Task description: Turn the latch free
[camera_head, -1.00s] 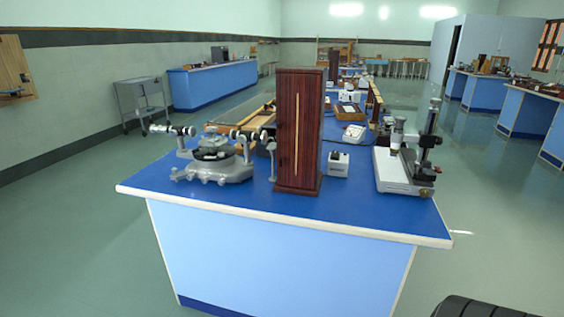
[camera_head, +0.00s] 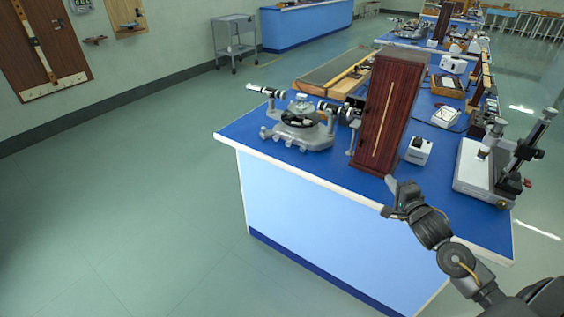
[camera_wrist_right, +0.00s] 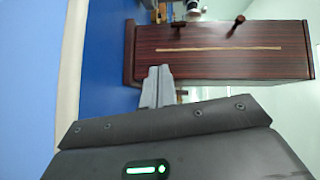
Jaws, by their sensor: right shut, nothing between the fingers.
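A tall dark red wooden case (camera_head: 390,115) with a pale vertical strip stands on the blue bench top. In the right wrist view the case (camera_wrist_right: 215,62) shows sideways. A small dark brown knobbed peg (camera_wrist_right: 236,24) juts out by its edge there, and another small brown piece (camera_wrist_right: 179,23) is near it; I cannot tell which is the latch. My right gripper (camera_head: 389,183) is shut and empty, low in front of the case. Its fingers (camera_wrist_right: 157,84) overlap the lower edge of the case in the wrist view; contact is unclear. My left gripper is not in view.
A grey spectrometer (camera_head: 300,128) stands left of the case. A small white box (camera_head: 418,150) and a white-based measuring microscope (camera_head: 482,172) stand to its right. The blue bench (camera_head: 232,131) has a pale front edge. Open floor (camera_head: 120,210) lies to the left.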

